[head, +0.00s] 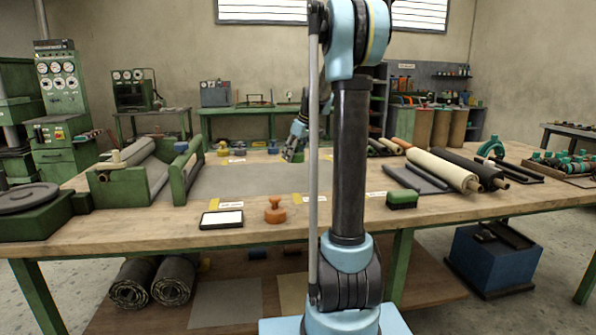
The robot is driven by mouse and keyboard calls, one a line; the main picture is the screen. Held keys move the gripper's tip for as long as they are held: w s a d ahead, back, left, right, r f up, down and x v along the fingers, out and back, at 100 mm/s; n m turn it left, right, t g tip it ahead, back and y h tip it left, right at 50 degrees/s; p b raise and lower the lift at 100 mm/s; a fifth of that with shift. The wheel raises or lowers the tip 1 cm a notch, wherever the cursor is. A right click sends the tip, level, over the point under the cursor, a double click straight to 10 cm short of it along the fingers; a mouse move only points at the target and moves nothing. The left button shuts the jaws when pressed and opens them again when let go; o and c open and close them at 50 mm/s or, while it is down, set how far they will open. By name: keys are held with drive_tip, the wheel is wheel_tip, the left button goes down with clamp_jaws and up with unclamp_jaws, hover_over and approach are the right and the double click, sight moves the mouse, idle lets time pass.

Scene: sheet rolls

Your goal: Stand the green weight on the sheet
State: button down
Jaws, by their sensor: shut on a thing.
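The grey sheet (235,180) lies flat on the workbench, drawn out from the roll stand at the left. My gripper (291,154) points down above the far right part of the sheet. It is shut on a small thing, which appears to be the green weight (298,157). The weight is small here and partly hidden by the fingers. I cannot tell whether its base touches the sheet. My own arm column covers part of the sheet's right side.
An orange knobbed weight (275,212) and a white-topped pad (221,219) stand at the front edge. A yellow weight (222,150) and a blue weight (273,147) stand behind the sheet. A green block (402,200) and rolls (442,169) lie at the right.

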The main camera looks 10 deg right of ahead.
hover_over(294, 180)
drive_tip(key=d, duration=0.1)
drive_tip(key=f, duration=0.5)
drive_tip(key=shift+s+d, duration=0.1)
drive_tip(key=shift+s, duration=0.25)
drive_tip(key=shift+f, duration=2)
drive_tip(key=c, duration=0.6)
unclamp_jaws()
drive_tip(key=shift+f, duration=0.1)
drive_tip(key=v, duration=1.2)
drive_tip(key=shift+s, duration=0.1)
